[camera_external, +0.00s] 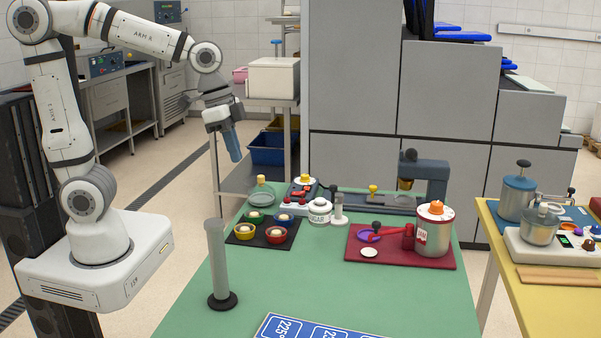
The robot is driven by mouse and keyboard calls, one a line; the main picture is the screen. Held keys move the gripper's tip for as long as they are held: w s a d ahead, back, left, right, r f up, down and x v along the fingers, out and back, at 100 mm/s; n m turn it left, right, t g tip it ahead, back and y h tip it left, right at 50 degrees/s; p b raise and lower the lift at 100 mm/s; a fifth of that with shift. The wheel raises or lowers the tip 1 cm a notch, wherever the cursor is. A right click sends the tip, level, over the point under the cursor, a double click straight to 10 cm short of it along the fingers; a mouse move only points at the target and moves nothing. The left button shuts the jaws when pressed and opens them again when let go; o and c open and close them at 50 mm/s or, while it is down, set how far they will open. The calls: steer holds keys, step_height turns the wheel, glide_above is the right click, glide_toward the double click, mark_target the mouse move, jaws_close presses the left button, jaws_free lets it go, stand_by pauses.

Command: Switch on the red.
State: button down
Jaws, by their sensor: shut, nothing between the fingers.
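Several red things are in view, and I cannot tell which one is a switch. A dark red mat (431,260) lies on the right of the green table. On it stand a white-labelled canister (434,233) with an orange knob, a red block (408,238) with a red arm reaching left, and a purple disc (367,236). A small dark and red device (303,189) with a yellow-topped knob sits at the back.
A grey post (218,263) on a black base stands at front left. A sugar jar (319,212) is mid-table. A blue-grey press (428,172) rises at the back right. A blue number sheet (310,328) lies at the front. The centre-front green surface is clear.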

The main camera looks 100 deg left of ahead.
mark_target(302, 192)
steer(key=a+f+b, duration=0.2)
steer(key=a+f, duration=0.1)
steer(key=a, duration=0.8)
steer(key=w+a+f+b, duration=0.1)
steer(key=a+f+b, duration=0.1)
steer(key=a, duration=0.9)
steer(key=w+a+f+t+b, duration=0.1)
steer(key=a+f, duration=0.3)
steer(key=a, duration=0.7)
steer(key=shift+w+a+b, duration=0.25)
steer(key=shift+a+b, duration=0.05)
steer(key=shift+b, duration=0.25)
steer(key=x, duration=1.4)
steer(key=shift+w+r+p, duration=0.1)
steer(key=shift+p, duration=0.2)
